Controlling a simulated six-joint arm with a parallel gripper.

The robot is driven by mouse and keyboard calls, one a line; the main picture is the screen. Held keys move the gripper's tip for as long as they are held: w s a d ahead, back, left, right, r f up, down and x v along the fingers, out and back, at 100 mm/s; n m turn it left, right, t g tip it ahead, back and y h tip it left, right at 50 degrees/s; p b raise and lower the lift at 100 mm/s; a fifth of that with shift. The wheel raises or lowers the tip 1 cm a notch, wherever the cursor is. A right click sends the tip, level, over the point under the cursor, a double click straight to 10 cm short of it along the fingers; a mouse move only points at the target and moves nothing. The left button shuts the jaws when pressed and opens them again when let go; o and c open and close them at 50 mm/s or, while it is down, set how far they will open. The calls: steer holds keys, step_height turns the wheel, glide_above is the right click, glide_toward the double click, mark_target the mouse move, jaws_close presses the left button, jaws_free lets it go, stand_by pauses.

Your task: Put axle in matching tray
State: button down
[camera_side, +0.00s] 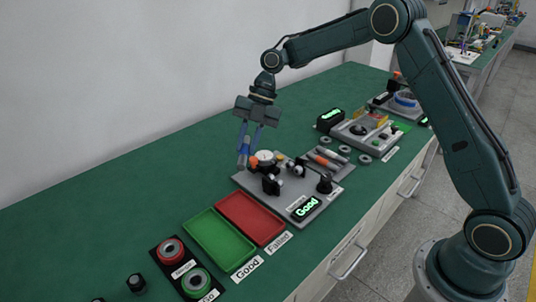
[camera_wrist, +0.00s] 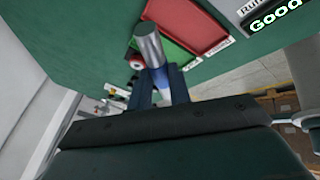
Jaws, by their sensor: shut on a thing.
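My gripper (camera_side: 250,139) is shut on the axle (camera_side: 244,156), a grey cylinder. It holds the axle above the bench, beside the back-left edge of the test station. In the wrist view the axle (camera_wrist: 149,46) sticks out past the fingers, with the trays beyond it. The green tray (camera_side: 218,239) has a "Good" label in front. The red tray (camera_side: 250,217) beside it has a "Failed" label. Both trays look empty. The station's display (camera_side: 306,208) reads "Good" in green.
The grey test station (camera_side: 290,190) carries a dial gauge (camera_side: 265,156) and black fixtures near my gripper. More parts and another station (camera_side: 365,130) lie to the right. The bench behind the trays is clear.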

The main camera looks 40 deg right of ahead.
mark_target(219, 240)
steer(key=s+a+f+n+g+h, duration=0.3)
steer(key=a+f+n, duration=0.6)
steer(key=a, duration=0.5)
steer(key=shift+a+f+n+g, duration=0.3)
steer(key=shift+f+g, duration=0.1)
steer(key=shift+f, duration=0.05)
steer(key=shift+s+f, duration=0.1)
steer(key=shift+f, duration=0.05)
steer(key=shift+f, duration=2.8)
steer(key=shift+f, duration=0.5)
steer(key=c, duration=1.3)
jaws_free()
steer(key=shift+o, duration=0.5)
steer(key=shift+s+d+f, duration=0.1)
steer(key=shift+d+f, duration=0.05)
steer(key=shift+f, duration=0.05)
steer(key=shift+r, duration=0.1)
